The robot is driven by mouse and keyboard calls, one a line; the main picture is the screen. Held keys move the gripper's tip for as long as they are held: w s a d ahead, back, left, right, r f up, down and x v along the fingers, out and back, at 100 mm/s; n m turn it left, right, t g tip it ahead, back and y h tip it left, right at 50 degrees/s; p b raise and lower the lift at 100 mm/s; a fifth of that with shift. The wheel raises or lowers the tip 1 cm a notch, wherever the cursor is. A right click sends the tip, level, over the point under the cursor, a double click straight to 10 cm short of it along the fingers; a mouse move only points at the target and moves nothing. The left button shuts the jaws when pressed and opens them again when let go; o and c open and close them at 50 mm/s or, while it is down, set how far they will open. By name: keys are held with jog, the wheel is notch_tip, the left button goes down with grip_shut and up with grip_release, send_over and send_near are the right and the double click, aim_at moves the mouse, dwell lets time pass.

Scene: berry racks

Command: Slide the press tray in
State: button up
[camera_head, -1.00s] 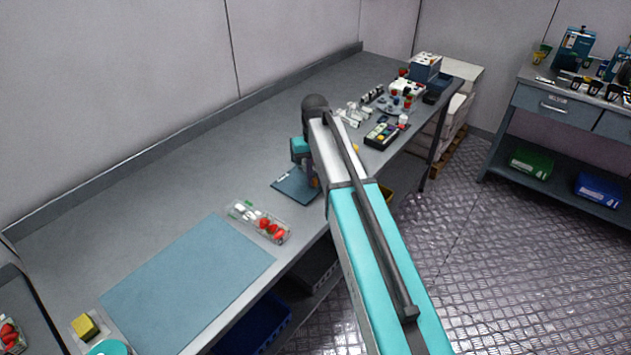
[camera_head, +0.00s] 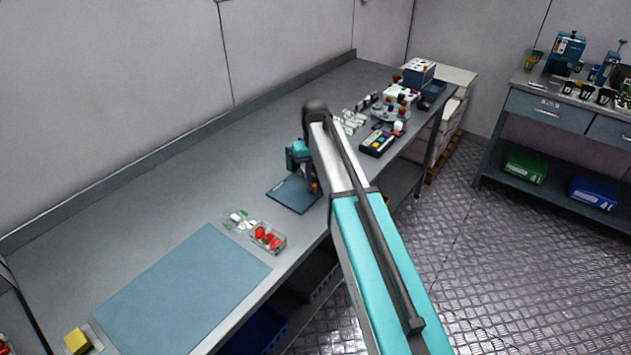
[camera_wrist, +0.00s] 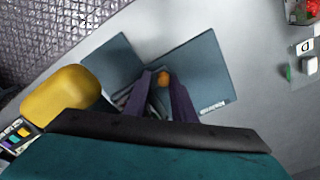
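My gripper (camera_head: 311,180) is low over the near edge of the bench, beside a flat blue-grey plate (camera_head: 292,195). I cannot tell whether this plate is the press tray. In the wrist view, the two dark purple fingers of my gripper (camera_wrist: 162,84) point down at an orange round knob (camera_wrist: 164,78). The knob shows between the fingertips; whether they grip it is unclear. Blue-grey plate surface (camera_wrist: 205,65) lies to the right of the fingers, and another blue-grey piece (camera_wrist: 112,62) lies to the left. My arm hides part of this spot in the head view.
A rounded yellow object (camera_wrist: 62,92) is close on the left in the wrist view. A clear punnet of red berries (camera_head: 268,238) and a large blue mat (camera_head: 185,290) lie on the bench (camera_head: 150,190). A keypad device (camera_head: 380,140) and small items stand beyond my arm.

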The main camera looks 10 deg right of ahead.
jog(key=shift+r, duration=0.15)
notch_tip(320, 180, up, 14)
jog(key=p, duration=0.8)
jog(key=shift+f, duration=0.25)
